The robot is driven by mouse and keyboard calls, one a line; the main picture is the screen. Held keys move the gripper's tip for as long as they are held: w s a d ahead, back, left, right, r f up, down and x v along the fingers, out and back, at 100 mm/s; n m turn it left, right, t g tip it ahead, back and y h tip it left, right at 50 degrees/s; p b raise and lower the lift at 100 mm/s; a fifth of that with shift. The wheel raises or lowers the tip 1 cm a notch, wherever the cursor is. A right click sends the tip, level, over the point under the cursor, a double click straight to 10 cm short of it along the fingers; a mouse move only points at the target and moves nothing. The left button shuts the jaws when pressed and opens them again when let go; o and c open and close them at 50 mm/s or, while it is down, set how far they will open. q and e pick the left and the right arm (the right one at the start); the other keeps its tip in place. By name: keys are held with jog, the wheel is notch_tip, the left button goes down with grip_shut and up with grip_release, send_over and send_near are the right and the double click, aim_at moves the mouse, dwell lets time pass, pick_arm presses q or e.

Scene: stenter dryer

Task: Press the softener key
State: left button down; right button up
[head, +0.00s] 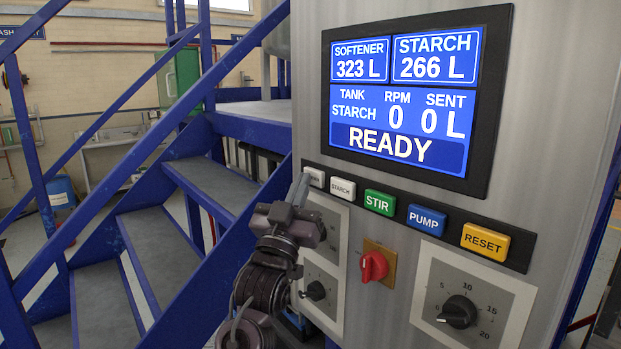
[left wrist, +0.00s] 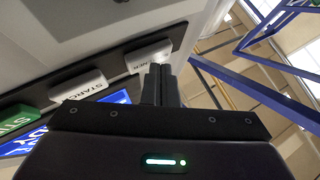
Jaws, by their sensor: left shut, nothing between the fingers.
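The softener key (head: 316,175) is the white key at the left end of the key row, partly hidden by my gripper. In the left wrist view the key (left wrist: 148,56) shows the end of its label just beyond the fingertips. My left gripper (head: 301,186) is shut and empty, its fingers (left wrist: 160,79) pointing at this key. I cannot tell whether they touch it. The display (head: 407,99) reads softener 323 L, starch 266 L, tank STARCH, RPM 0, sent 0 L, READY. My right gripper is not in view.
Right of the softener key are the white starch key (head: 342,187), green STIR (head: 379,202), blue PUMP (head: 426,219) and yellow RESET (head: 484,240). Below are a red knob (head: 373,266) and black dials (head: 457,311). Blue-railed stairs (head: 150,230) stand close on the left.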

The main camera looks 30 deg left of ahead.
pick_arm(q)
jog(key=shift+w+d, duration=0.1)
jog(key=shift+w, duration=0.1)
jog(key=shift+s, duration=0.15)
dwell(0.4)
jog(key=shift+s+a, duration=0.35)
jog(key=shift+s, duration=0.35)
jog(key=s, duration=0.1)
jog(key=s+a, duration=0.1)
jog(key=s, duration=0.1)
jog(key=s+a+b, duration=0.1)
jog(key=shift+s, duration=0.3)
dwell(0.6)
